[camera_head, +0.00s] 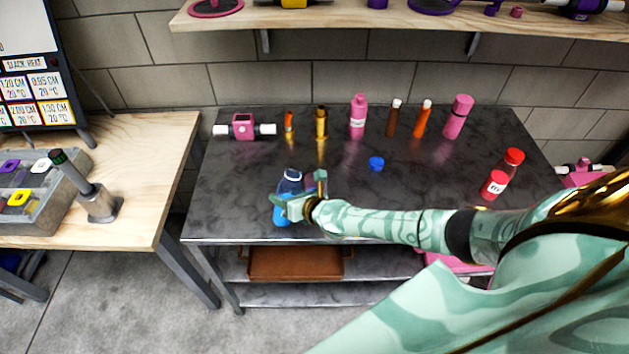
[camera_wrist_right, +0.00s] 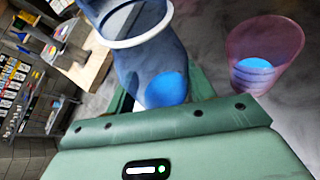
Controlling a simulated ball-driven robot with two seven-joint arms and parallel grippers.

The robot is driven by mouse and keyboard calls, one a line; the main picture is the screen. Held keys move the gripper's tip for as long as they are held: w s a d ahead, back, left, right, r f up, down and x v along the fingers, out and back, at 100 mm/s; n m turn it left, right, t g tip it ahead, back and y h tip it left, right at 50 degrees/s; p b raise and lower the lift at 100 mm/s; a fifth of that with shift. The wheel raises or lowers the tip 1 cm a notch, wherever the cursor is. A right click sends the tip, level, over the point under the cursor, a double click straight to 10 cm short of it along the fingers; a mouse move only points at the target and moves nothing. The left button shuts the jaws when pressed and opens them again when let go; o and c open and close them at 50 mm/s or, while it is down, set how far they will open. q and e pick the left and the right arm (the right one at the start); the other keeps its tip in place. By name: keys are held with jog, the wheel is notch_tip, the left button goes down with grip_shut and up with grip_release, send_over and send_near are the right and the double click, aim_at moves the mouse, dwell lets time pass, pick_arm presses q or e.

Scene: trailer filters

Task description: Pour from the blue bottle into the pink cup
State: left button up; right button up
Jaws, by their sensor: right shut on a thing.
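The blue bottle (camera_head: 291,181) is at the front left of the dark metal table, uncapped and roughly upright. My right gripper (camera_head: 298,204) is shut on it, and the bottle (camera_wrist_right: 150,60) shows between the fingers in the right wrist view, with its open mouth and blue liquid inside. I cannot tell whether its base touches the table. The see-through pink cup (camera_wrist_right: 270,45) stands just beside the bottle, with some blue liquid in its bottom. In the head view the cup (camera_head: 312,183) is mostly hidden behind the gripper. My left gripper is not in view.
A blue cap (camera_head: 376,164) lies mid-table. Several bottles and vials, including a pink bottle (camera_head: 358,115), line the back. A pink device (camera_head: 243,127) is at the back left. The table's left front is clear.

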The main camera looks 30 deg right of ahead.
jog(key=shift+d+f+m+y+b, duration=0.25)
jog(key=shift+m+y+b, duration=0.25)
jog(key=shift+b, duration=0.65)
jog(key=b, duration=0.1)
jog(key=m+b, duration=0.1)
jog(key=b, duration=0.1)
jog(key=shift+d+f+y, duration=0.2)
jog(key=shift+f+y, duration=0.15)
jog(key=shift+y, duration=0.05)
jog(key=f+m+y+b, duration=0.1)
jog(key=m+b, duration=0.1)
jog(key=b, duration=0.2)
jog(key=shift+a+b, duration=0.3)
jog(key=shift+a, duration=0.1)
jog(key=shift+r, duration=0.3)
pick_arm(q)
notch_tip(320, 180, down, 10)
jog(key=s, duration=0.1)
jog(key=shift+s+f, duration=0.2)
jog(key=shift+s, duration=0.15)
pick_arm(e)
jog(key=shift+a+y, duration=0.1)
jog(key=shift+y, duration=0.2)
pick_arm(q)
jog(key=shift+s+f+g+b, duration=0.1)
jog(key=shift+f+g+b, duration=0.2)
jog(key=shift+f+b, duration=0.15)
pick_arm(e)
jog(key=shift+f+m, duration=0.15)
jog(key=shift+m, duration=0.15)
